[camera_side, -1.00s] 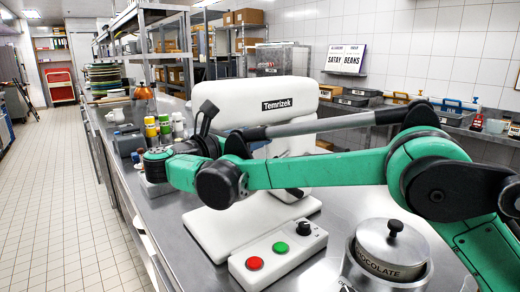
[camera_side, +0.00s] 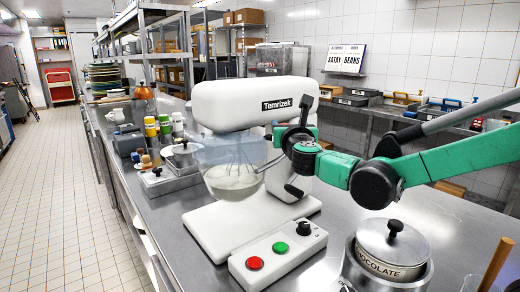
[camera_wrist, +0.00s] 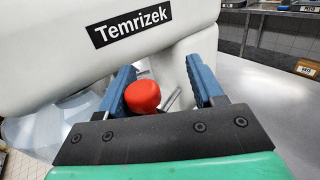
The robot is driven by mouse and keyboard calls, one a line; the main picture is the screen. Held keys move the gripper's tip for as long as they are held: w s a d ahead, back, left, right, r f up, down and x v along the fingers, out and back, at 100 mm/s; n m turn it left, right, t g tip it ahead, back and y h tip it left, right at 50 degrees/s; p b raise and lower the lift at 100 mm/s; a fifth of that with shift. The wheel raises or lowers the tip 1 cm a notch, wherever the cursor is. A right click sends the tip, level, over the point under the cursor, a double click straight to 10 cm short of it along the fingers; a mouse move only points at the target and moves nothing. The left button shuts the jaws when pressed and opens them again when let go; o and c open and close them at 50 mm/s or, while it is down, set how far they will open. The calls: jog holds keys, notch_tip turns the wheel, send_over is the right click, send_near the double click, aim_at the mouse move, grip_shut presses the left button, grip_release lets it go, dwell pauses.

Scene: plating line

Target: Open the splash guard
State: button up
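The splash guard (camera_side: 222,150) is a clear curved shield under the head of the white Temrizek mixer (camera_side: 255,100), around the whisk. The clear shield (camera_wrist: 62,128) also shows at the left edge of the wrist view. My gripper (camera_wrist: 163,78) is open, its blue fingers apart at the mixer's side. A red knob (camera_wrist: 142,97) shows between the fingers, nearer the left one, with a short metal rod beside it. I cannot tell whether a finger touches it. In the side view my gripper (camera_side: 288,142) is beside the guard's right side, and its wrist hides the knob.
A control box (camera_side: 278,254) with red and green buttons and a black dial stands in front of the mixer. A lidded chocolate pot (camera_side: 392,248) is at the front right. Bottles (camera_side: 164,128) and small containers stand left of the mixer. Shelving and bins are behind.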

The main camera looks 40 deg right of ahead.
jog(key=s+a+f+m+g+y, duration=0.1)
jog(key=s+f+m+g+y, duration=0.3)
jog(key=s+m, duration=0.5)
jog(key=s+a+f+m+g+y, duration=0.25)
jog(key=s+f+m, duration=0.35)
jog(key=m, duration=0.7)
jog(key=n+g+y, duration=0.4)
jog(key=n+g, duration=0.4)
jog(key=n, duration=0.3)
send_over(255, 261)
notch_tip(255, 261, down, 5)
jog(key=shift+r, duration=0.15)
notch_tip(255, 261, down, 6)
jog(key=shift+r, duration=0.1)
jog(key=shift+f, duration=0.75)
